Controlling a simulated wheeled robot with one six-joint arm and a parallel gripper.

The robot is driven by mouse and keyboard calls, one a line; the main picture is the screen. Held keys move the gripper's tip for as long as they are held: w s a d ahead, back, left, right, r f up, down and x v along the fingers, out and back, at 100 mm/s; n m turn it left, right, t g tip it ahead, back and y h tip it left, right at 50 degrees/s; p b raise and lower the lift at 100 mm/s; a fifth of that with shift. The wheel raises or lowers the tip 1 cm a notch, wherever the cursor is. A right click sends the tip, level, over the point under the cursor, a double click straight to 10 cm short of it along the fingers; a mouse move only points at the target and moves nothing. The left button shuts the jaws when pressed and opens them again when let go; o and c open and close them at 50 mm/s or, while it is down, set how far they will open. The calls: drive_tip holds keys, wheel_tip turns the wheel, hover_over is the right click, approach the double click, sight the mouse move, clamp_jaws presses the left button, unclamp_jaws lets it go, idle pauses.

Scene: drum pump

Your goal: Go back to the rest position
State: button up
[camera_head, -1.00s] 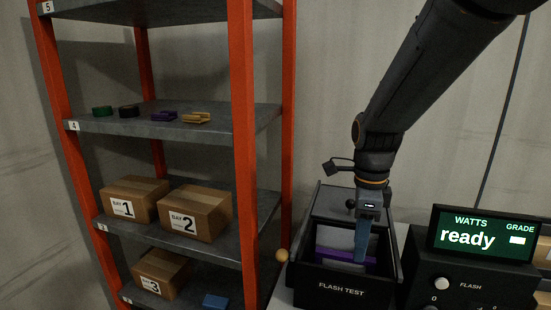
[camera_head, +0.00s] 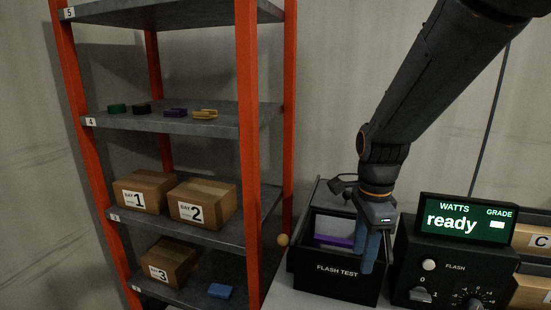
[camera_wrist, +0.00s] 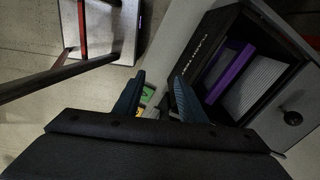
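My gripper (camera_head: 368,248) hangs at the front right corner of the black FLASH TEST box (camera_head: 337,284). In the wrist view its two blue fingers (camera_wrist: 157,92) are apart with nothing held between them. A purple-edged piece (camera_head: 333,240) with a pale panel lies inside the open box. It also shows in the wrist view (camera_wrist: 229,74), right of my gripper and apart from the fingers. My arm reaches down from the upper right.
A tester with a green display (camera_head: 466,221) reading "ready" stands close right of my gripper. An orange-post shelf (camera_head: 247,140) with boxes and small coloured parts stands at left. A small tan ball (camera_head: 283,240) shows between shelf and box. Cartons (camera_head: 531,237) are at far right.

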drive_tip(key=s+f+n, duration=0.2)
drive_tip(key=s+n, duration=0.2)
drive_tip(key=n, duration=0.5)
drive_tip(key=s+f+n+t, duration=0.1)
drive_tip(key=s+f+n, duration=0.2)
drive_tip(key=n, duration=0.5)
drive_tip(key=shift+s+n, duration=0.4)
drive_tip(key=shift+s, duration=0.05)
drive_tip(key=shift+f, duration=0.1)
